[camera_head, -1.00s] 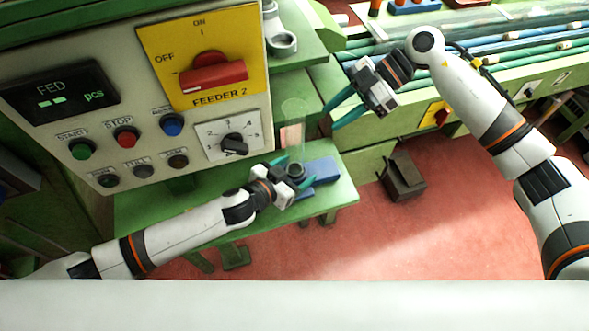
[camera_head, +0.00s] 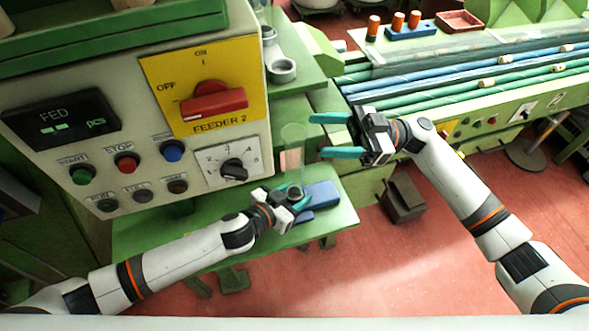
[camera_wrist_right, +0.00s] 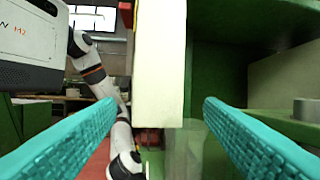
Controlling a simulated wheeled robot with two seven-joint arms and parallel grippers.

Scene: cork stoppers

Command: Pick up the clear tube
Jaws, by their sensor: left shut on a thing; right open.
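The clear tube (camera_head: 292,146) stands upright in front of the feeder panel, with something pinkish showing in or through it. Its foot is at a dark ring-shaped holder (camera_head: 295,191). My left gripper (camera_head: 298,203) is shut at this holder, low beside a blue block. My right gripper (camera_head: 319,136) is open and empty, its teal fingers pointing left toward the tube's upper part, apparently just right of it. In the right wrist view, a faint see-through shape (camera_wrist_right: 190,150), apparently the tube, shows low between the open fingers (camera_wrist_right: 160,104).
The feeder panel (camera_head: 130,120) with its red switch stands close on the left. A blue block (camera_head: 322,194) lies on the green shelf (camera_head: 345,215). A grey ring fitting (camera_head: 282,70) is above. Green and blue rods run along the bench at the upper right.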

